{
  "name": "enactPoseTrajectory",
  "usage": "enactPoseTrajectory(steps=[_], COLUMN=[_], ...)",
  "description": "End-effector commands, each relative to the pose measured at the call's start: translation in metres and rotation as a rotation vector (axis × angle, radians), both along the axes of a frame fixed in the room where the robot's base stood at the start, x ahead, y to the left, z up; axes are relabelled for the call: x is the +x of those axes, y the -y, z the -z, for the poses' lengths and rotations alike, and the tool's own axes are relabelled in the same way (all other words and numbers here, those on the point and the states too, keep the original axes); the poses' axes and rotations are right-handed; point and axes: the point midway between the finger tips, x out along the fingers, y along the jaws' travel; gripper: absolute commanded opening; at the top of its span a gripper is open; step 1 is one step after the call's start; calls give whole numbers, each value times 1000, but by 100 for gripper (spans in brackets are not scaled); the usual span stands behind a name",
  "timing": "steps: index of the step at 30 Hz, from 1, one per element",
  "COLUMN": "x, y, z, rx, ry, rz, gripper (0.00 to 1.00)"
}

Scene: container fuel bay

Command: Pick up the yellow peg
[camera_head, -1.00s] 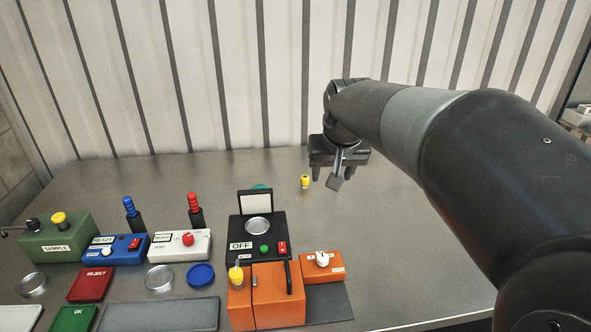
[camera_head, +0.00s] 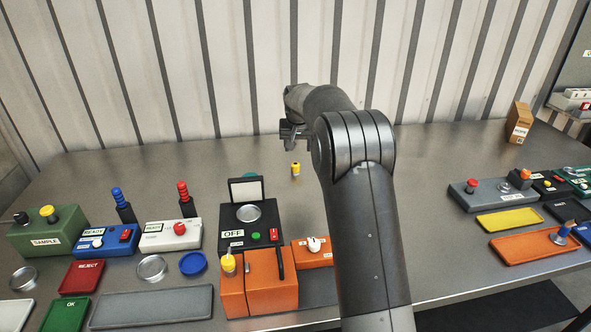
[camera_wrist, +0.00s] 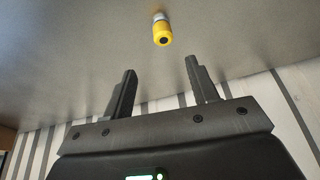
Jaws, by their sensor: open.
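A small yellow peg (camera_head: 295,169) stands on the grey table behind the black OFF device. In the wrist view the yellow peg (camera_wrist: 162,32) shows its yellow end with a dark centre and a pale grey end. My gripper (camera_wrist: 160,66) is open and empty there, with the peg beyond its fingertips, between their lines and apart from both. In the head view my gripper (camera_head: 291,131) is above and behind the peg, partly hidden by my arm.
The black OFF device (camera_head: 250,222) with a raised lid is in front of the peg. Blue (camera_head: 117,204) and red (camera_head: 184,197) handled tools stand to the left. Coloured trays and control boxes fill the right side. The table around the peg is clear.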

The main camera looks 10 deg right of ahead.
Motion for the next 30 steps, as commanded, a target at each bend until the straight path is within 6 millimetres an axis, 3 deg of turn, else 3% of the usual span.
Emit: enactPoseTrajectory(steps=[5,12,20,27,30], x=[8,21,26,36,39], y=[0,2,0,-1,-1], z=[13,48,68,102,106], rx=[0,0,-1,-1,-1], ry=[-1,-3,-2,-2,0], rz=[1,1,0,2,1], gripper=[54,54,54,54,54])
